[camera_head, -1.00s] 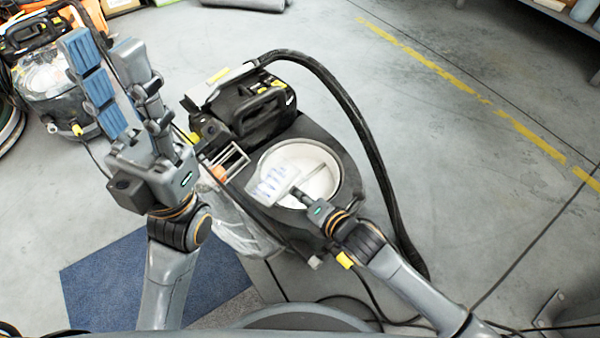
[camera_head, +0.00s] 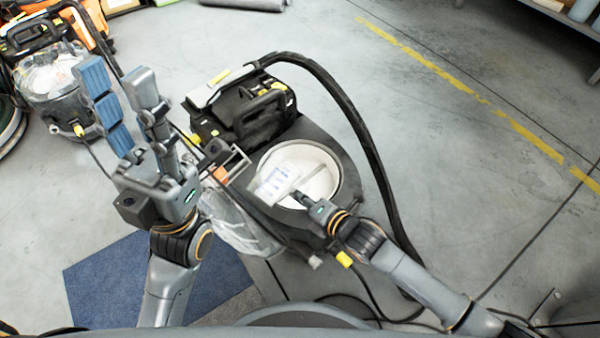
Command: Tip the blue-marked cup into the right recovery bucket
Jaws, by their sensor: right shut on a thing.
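A pale, see-through cup with blue marks (camera_head: 274,184) is at the tip of my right gripper (camera_head: 298,197), which is shut on it. The cup looks tilted and overlaps the left part of a round white bucket (camera_head: 322,166) set in a black machine. How far above or inside the bucket it is, and whether anything is in it, I cannot tell. My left gripper (camera_head: 130,105) is raised at the left with its fingers apart and empty; blue pads show on one finger.
The black vacuum-like machine (camera_head: 262,115) has a long hose (camera_head: 365,135) curving around its right side. A clear bag (camera_head: 235,222) hangs at its left. A second machine (camera_head: 55,85) stands back left. A blue mat (camera_head: 105,275) and cables lie in front. The floor at right is clear.

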